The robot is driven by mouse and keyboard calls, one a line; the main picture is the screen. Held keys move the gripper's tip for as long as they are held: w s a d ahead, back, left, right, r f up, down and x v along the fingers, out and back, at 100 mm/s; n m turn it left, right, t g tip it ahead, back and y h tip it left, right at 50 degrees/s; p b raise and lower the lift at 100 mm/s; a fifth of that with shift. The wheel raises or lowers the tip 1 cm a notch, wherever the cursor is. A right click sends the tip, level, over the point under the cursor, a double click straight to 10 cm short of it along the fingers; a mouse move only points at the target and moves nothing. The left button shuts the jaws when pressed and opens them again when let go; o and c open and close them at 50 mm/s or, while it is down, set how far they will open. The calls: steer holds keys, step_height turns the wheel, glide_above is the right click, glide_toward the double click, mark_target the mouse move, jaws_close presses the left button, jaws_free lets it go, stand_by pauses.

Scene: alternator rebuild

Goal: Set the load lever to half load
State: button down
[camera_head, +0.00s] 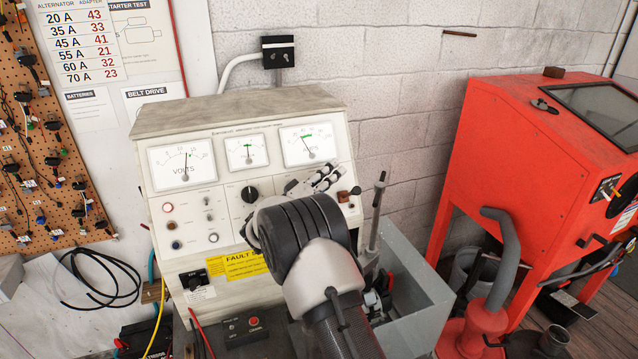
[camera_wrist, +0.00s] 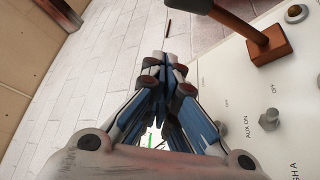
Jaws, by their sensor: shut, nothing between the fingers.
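My gripper (camera_head: 322,178) is shut and empty, in front of the right part of the tester panel (camera_head: 222,200), below the right-hand dial. In the wrist view, its fingers (camera_wrist: 165,66) meet at the tips. A small brown block with a dark end (camera_head: 343,196) sits on the panel just right of the gripper. In the wrist view, a brown block with a stalk (camera_wrist: 267,46) stands to the right of the fingers, apart from them. A tall grey lever (camera_head: 377,215) stands right of the panel. No load label is readable, so I cannot tell which is the load lever.
A toggle switch marked AUX ON and OFF (camera_wrist: 267,119) is on the panel beside my fingers. A red cabinet (camera_head: 500,135) stands at the right. A grey bin (camera_head: 420,295) is at the panel's lower right. Bare wall (camera_head: 400,75) lies behind.

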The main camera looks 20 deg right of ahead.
mark_target(350, 194)
steer(key=shift+s+d+f, duration=0.25)
steer(key=shift+s+f, duration=0.35)
steer(key=shift+s, duration=0.2)
steer(key=shift+s+d+f, duration=0.25)
steer(key=shift+s+f, duration=0.3)
steer(key=shift+s, duration=0.2)
steer(key=shift+f, duration=0.1)
steer(key=s+m+b, duration=0.1)
steer(key=b, duration=0.3)
steer(key=shift+s+f+h, duration=0.1)
steer(key=shift+f+h, duration=0.2)
steer(key=shift+f, duration=0.1)
steer(key=shift+r, duration=0.1)
